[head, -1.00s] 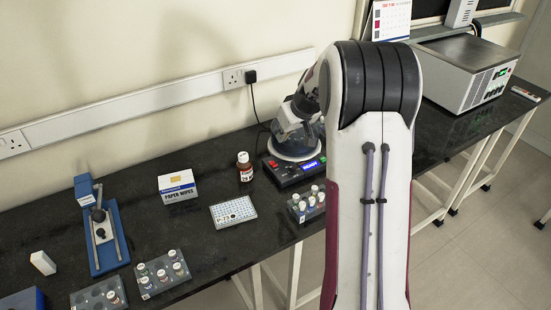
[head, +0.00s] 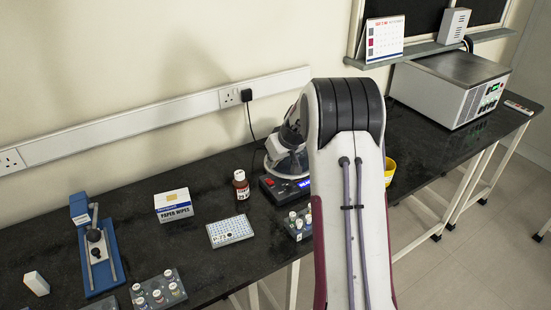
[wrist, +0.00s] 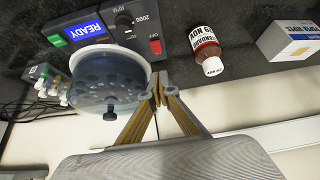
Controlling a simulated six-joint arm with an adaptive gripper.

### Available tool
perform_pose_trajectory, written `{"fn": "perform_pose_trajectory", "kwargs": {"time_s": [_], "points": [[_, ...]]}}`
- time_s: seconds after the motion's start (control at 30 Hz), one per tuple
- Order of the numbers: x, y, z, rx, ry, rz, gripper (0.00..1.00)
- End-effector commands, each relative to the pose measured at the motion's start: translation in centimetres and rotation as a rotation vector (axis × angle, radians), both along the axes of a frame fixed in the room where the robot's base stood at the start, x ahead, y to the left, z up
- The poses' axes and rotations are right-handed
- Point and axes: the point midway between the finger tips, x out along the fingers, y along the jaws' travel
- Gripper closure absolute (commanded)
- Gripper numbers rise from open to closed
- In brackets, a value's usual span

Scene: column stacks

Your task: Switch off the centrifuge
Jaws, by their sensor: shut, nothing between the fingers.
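A red rocker switch (wrist: 155,44) sits at one end of the panel, beside a black dial marked 2000. A green button (wrist: 57,40) is at the other end. In the head view the panel (head: 283,189) shows partly, with my arm covering its right side. My gripper (wrist: 160,86) is shut and empty, with its tips beside the lid's edge, apart from the red switch in the picture.
A brown bottle (wrist: 204,45) and a paper wipes box (wrist: 292,42) stand beside the centrifuge. A rack of capped tubes (head: 297,224) and a well plate (head: 230,231) lie in front. A yellow container (head: 390,170) is partly behind my arm. A black cable runs to the wall socket.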

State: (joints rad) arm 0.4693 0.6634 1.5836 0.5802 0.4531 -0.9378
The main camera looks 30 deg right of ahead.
Motion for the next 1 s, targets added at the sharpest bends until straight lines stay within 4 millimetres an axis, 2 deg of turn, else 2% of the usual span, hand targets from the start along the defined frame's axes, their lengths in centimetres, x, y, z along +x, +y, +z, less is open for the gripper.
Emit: {"fn": "perform_pose_trajectory", "kwargs": {"time_s": [0.27, 0.5, 0.7, 1.0], "points": [[1.6, 0.0, -2.7, -0.001, 0.001, 0.002, 1.00], [1.0, 0.0, -5.2, 0.000, 0.002, 0.000, 1.00], [0.7, 0.0, -6.2, 0.000, 0.001, 0.000, 1.00], [0.7, 0.0, -6.5, -0.001, 0.001, 0.000, 1.00]]}}
